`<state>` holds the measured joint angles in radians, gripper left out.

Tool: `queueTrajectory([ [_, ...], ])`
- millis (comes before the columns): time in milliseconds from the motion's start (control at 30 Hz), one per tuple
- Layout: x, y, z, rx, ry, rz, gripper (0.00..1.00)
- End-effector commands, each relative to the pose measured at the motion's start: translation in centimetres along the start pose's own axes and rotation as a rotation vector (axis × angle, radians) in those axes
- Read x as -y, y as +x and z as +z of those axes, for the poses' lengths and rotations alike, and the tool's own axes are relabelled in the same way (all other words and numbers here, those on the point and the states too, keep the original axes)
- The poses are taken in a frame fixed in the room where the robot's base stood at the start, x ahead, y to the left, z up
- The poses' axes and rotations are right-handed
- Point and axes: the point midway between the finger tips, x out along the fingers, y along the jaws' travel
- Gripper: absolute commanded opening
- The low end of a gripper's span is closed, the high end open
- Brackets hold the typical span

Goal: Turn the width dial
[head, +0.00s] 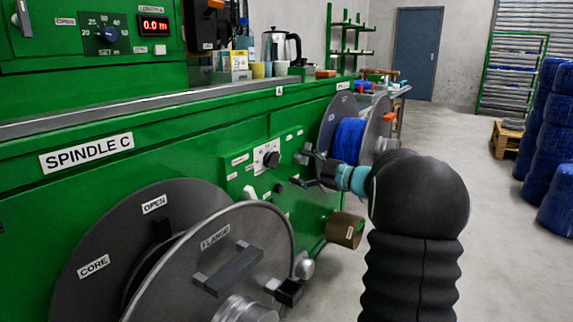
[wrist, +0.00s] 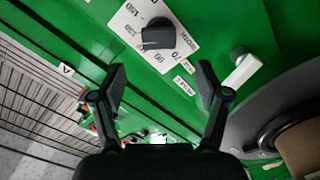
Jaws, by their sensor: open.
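The width dial is a black knob (head: 271,159) on a white scale plate on the green machine's front. It also shows in the wrist view as a black knob (wrist: 157,37) with a raised bar, with printed marks around it, partly upside down. My gripper (head: 301,168) is to the right of the dial in the head view, its fingers pointing towards the panel. In the wrist view my gripper (wrist: 162,80) has its two fingers wide apart and nothing between them. The dial lies beyond the fingertips, apart from them.
A white lever (wrist: 243,66) sits beside the dial. A blue cable reel (head: 349,140) stands behind my gripper, and a large grey flanged reel (head: 228,262) is in the foreground. A brown roll (head: 344,229) sticks out below.

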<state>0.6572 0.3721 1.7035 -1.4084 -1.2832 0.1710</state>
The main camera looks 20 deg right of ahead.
Motion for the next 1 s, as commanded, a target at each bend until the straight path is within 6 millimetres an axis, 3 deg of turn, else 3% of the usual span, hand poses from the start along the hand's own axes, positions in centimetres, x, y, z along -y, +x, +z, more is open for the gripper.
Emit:
queueTrajectory([
  [100,0.0,-2.1,0.0,0.002,0.0,0.001,0.75],
  [300,0.1,-3.8,0.0,0.001,0.0,0.0,0.75],
  [1000,0.0,-4.2,0.0,0.001,0.0,0.0,0.75],
])
